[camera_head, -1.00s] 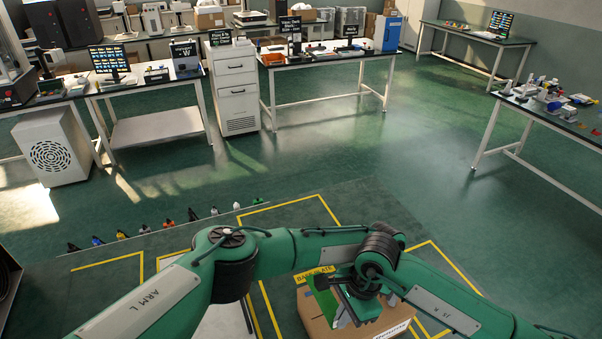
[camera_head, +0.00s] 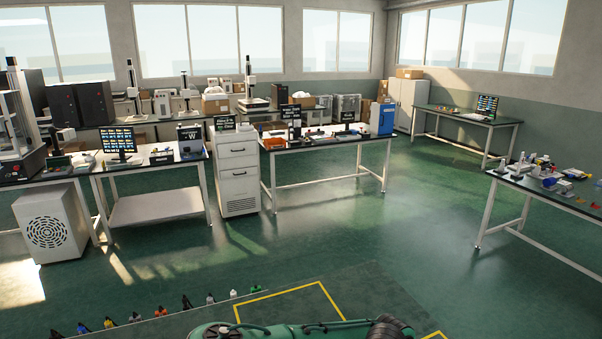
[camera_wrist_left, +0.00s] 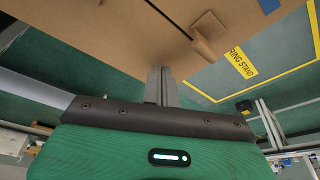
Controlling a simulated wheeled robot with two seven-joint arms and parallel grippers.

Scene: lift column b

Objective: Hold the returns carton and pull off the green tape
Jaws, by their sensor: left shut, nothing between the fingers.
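In the left wrist view, the brown cardboard carton (camera_wrist_left: 100,35) fills the upper part of the picture, close in front of the fingers. A small cardboard piece (camera_wrist_left: 208,32) stands out from it at the upper right. My left gripper (camera_wrist_left: 161,77) is shut and empty, with its grey fingers together near the carton. I cannot tell whether they touch it. I cannot make out the green tape in either current view. My right gripper is out of view. The head view shows only part of a green arm of mine at its bottom edge, and not the carton.
Yellow floor lines (camera_head: 290,291) and a yellow floor label (camera_wrist_left: 241,62) mark the floor near me. Several small bottles (camera_head: 160,311) stand in a row at the lower left. Workbenches (camera_head: 325,140) line the back, and another bench (camera_head: 560,190) stands right. The middle floor is clear.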

